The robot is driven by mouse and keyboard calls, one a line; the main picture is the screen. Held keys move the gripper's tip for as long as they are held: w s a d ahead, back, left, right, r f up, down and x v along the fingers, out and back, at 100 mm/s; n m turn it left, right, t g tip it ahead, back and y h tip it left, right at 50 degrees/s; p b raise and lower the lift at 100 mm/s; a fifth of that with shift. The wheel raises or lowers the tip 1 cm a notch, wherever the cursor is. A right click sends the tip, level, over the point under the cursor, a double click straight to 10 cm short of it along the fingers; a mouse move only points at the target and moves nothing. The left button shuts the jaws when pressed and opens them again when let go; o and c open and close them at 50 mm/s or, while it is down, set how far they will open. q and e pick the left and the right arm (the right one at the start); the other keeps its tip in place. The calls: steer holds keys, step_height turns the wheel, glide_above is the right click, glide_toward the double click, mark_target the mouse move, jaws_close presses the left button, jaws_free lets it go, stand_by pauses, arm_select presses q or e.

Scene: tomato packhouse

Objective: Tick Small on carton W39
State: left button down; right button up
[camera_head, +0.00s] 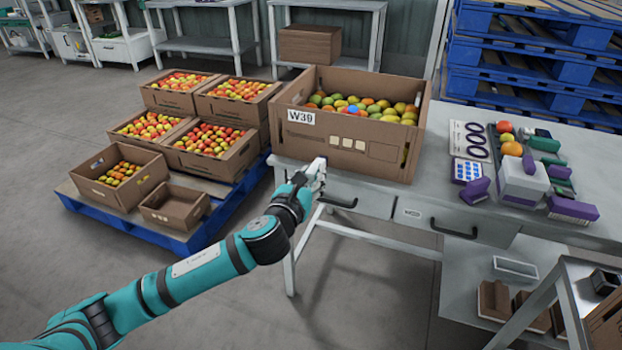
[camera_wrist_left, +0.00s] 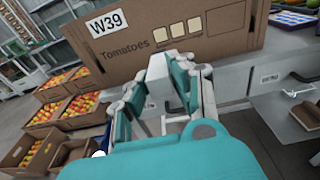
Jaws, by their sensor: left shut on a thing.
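Carton W39 (camera_head: 340,155) is a large brown carton of mixed red, orange, yellow and green tomatoes at the left end of the table. Its white W39 label (camera_head: 301,117) and three cream tick boxes (camera_head: 346,142) are on the near face; I see no clear mark in them. In the left wrist view, the label (camera_wrist_left: 107,23), the word Tomatoes and the boxes (camera_wrist_left: 177,28) show; box captions are too small to read. My left gripper (camera_head: 318,170) is close before the face, below the boxes, shut on a pale block-like thing (camera_wrist_left: 157,68) partly hidden by the fingers. My right gripper is not in view.
Several tomato cartons stand on a blue pallet (camera_head: 140,230) at left. The grey table (camera_head: 440,170) has drawers with handles below its front edge. A white device (camera_head: 523,180), purple and green tools and loose tomatoes lie at right. Blue pallets (camera_head: 530,50) are stacked behind.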

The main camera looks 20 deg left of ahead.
mark_target(321, 160)
arm_select(q)
steer(key=shift+t, duration=0.6)
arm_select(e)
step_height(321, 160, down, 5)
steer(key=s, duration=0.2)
arm_select(q)
steer(key=w+b, duration=0.2)
steer(key=w, duration=0.2)
steer(key=shift+w+d+f, duration=0.1)
steer(key=shift+w+d, duration=0.05)
steer(key=shift+w, duration=0.7)
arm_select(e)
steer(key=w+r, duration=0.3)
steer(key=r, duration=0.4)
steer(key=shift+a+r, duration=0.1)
arm_select(q)
steer(key=shift+r+p, duration=0.2)
steer(key=shift+p, duration=0.1)
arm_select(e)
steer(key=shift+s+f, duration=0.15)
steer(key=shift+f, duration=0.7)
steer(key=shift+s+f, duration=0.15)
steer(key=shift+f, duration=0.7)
arm_select(q)
steer(key=shift+w, duration=0.1)
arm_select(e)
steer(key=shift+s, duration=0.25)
